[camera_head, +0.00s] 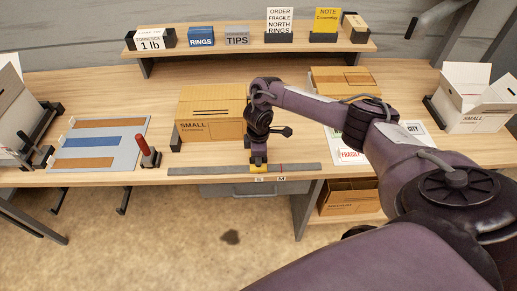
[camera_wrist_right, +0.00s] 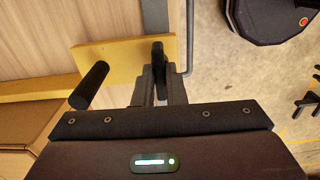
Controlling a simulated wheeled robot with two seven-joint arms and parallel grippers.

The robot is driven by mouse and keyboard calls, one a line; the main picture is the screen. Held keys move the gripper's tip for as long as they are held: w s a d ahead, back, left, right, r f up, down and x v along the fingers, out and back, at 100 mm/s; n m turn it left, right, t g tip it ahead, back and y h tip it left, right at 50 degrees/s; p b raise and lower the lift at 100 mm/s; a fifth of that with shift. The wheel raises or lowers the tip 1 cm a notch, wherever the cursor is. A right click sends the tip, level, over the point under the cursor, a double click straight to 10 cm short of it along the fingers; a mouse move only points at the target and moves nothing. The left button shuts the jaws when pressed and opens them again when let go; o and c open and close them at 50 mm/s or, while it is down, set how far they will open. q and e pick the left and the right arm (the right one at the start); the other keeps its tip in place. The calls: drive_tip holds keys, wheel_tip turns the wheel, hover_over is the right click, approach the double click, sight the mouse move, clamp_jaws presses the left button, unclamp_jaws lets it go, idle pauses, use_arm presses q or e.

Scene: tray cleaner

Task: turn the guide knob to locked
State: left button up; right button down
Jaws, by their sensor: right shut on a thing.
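The yellow guide (camera_head: 258,175) sits on a grey rail (camera_head: 210,170) along the table's front edge, above the S and M labels. My right gripper (camera_head: 258,160) points down onto it and hides most of it. In the right wrist view the guide is a yellow plate (camera_wrist_right: 112,58) with a black round peg (camera_wrist_right: 90,85) standing on it. My right gripper (camera_wrist_right: 158,85) is shut on a dark knob (camera_wrist_right: 158,52) at the plate's end. The knob's lock setting cannot be read. My left gripper is not in view.
A SMALL carton (camera_head: 210,115) stands just behind the rail. Label cards (camera_head: 412,128) and an open white box (camera_head: 475,97) are at the right. A shelf (camera_head: 250,48) runs along the back.

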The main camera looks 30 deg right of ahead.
drive_tip(key=shift+w+r, duration=0.1)
drive_tip(key=c, duration=1.5)
unclamp_jaws()
drive_tip(key=shift+r, duration=0.3)
wheel_tip(320, 180, up, 6)
drive_tip(key=shift+r, duration=0.1)
drive_tip(key=shift+r+p, duration=0.35)
drive_tip(key=shift+r, duration=0.15)
